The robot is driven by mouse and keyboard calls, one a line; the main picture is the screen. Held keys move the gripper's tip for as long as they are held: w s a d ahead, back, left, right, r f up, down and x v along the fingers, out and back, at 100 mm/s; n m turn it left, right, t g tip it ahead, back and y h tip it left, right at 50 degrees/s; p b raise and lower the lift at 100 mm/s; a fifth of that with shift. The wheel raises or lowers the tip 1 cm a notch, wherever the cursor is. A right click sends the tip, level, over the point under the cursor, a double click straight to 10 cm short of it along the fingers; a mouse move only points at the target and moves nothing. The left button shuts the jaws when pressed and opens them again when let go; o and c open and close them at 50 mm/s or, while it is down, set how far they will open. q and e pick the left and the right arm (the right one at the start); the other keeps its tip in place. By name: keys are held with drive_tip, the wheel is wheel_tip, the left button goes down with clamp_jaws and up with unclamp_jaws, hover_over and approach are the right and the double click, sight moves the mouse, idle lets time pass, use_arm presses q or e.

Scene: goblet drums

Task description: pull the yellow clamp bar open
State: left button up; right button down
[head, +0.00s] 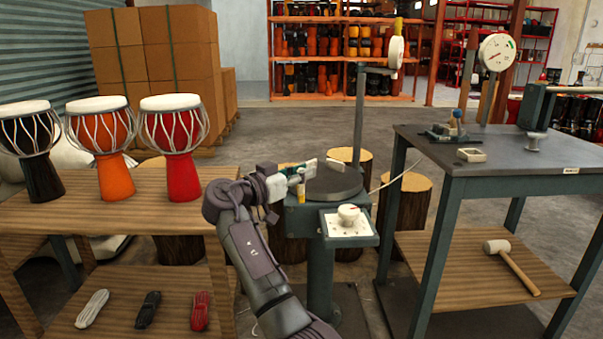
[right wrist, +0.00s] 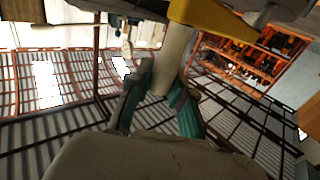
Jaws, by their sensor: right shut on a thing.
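My right gripper (head: 296,179) is at the left edge of the round dark plate (head: 335,186) on the grey-green stand. The yellow clamp bar (head: 301,192) shows only as a small yellow piece beside the fingers. In the right wrist view the yellow bar (right wrist: 215,20) crosses the top of the picture. A pale rod-like grip (right wrist: 172,58) runs from it down between the green-padded fingers of my right gripper (right wrist: 160,105), which are shut on it. The exact contact is partly hidden. My left gripper is out of view.
A white dial box (head: 350,221) sits on the stand's front, and a post (head: 359,120) rises behind the plate. Three goblet drums (head: 173,145) stand on the wooden shelf at left. A workbench (head: 500,155) with a mallet (head: 510,267) below is at right.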

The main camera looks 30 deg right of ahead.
drive_tip(key=c, duration=1)
unclamp_jaws()
drive_tip(key=shift+a, duration=0.1)
drive_tip(key=v, duration=1.1)
drive_tip(key=shift+a+f, duration=0.1)
drive_tip(key=shift+a, duration=0.3)
